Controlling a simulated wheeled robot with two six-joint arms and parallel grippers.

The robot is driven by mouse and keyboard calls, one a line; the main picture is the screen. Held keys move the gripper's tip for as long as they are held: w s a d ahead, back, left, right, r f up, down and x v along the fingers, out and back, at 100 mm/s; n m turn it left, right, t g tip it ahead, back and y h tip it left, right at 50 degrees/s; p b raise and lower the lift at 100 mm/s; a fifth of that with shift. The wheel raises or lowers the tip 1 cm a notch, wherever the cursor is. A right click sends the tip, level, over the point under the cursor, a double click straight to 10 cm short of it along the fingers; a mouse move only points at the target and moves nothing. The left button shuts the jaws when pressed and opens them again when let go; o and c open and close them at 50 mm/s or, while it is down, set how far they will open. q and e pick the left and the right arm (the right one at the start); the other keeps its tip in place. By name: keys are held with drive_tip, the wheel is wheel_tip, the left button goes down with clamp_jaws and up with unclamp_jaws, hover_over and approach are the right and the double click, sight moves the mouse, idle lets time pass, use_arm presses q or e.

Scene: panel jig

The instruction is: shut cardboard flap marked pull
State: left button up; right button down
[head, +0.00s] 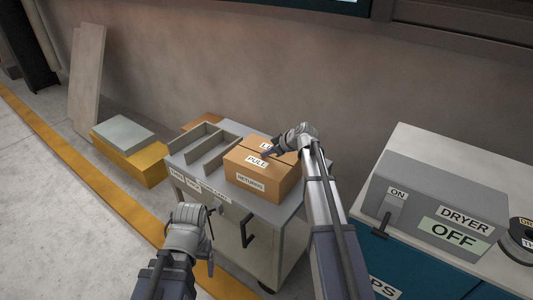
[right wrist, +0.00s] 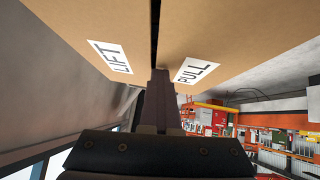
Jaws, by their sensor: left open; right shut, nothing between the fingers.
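A brown cardboard box (head: 281,187) labelled RETURNS stands on a grey cart. Its flap marked PULL (head: 246,158) lies about flat over the near half of the top. The other flap, marked LIFT (right wrist: 85,25), is behind it and partly hidden by my right gripper (head: 267,154). In the right wrist view a narrow dark gap runs between the LIFT flap and the PULL flap (right wrist: 230,35). My right gripper is shut and empty, its tips at this gap; I cannot tell whether they touch the cardboard. My left gripper (head: 211,240) is open and empty, low before the cart.
The grey cart (head: 224,207) has open compartments left of the box and a dark handle (head: 247,230) in front. To the right a bench holds a grey dryer box (head: 435,190) with a switch. Yellow and grey blocks (head: 130,160) lie left on the floor.

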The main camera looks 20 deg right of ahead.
drive_tip(key=shift+w+r+p, duration=0.3)
drive_tip(key=shift+p, duration=0.5)
drive_tip(key=shift+r, duration=0.15)
drive_tip(key=shift+r, duration=0.1)
